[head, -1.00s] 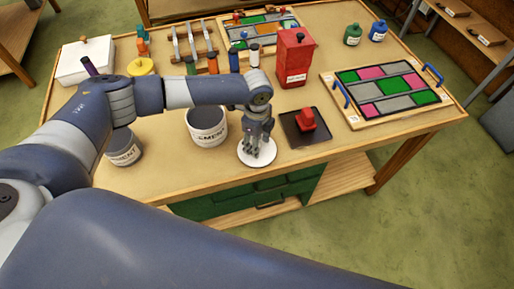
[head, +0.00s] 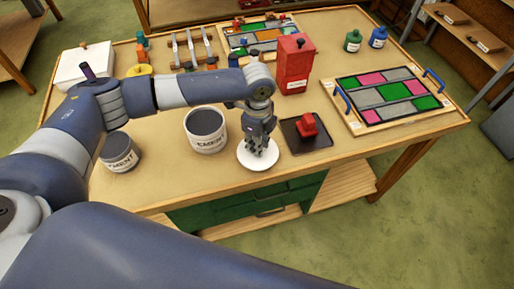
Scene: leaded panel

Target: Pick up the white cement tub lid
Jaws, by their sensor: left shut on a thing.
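The white cement tub lid (head: 247,160) is a round white disc near the front edge of the workbench. My left gripper (head: 259,150) points down onto it and is shut on it at its middle; the fingers hide the part they hold. I cannot tell whether the lid is touching the bench or just above it. A smaller cement tub (head: 119,152) stands further left. My right gripper is not in view.
A dark tray with a red block (head: 308,125) lies right of the lid. A tall red box (head: 295,64) stands behind. A leaded panel (head: 387,94) with blue handles is at the right. Clamps and bottles stand further back. The bench's front edge is close to the lid.

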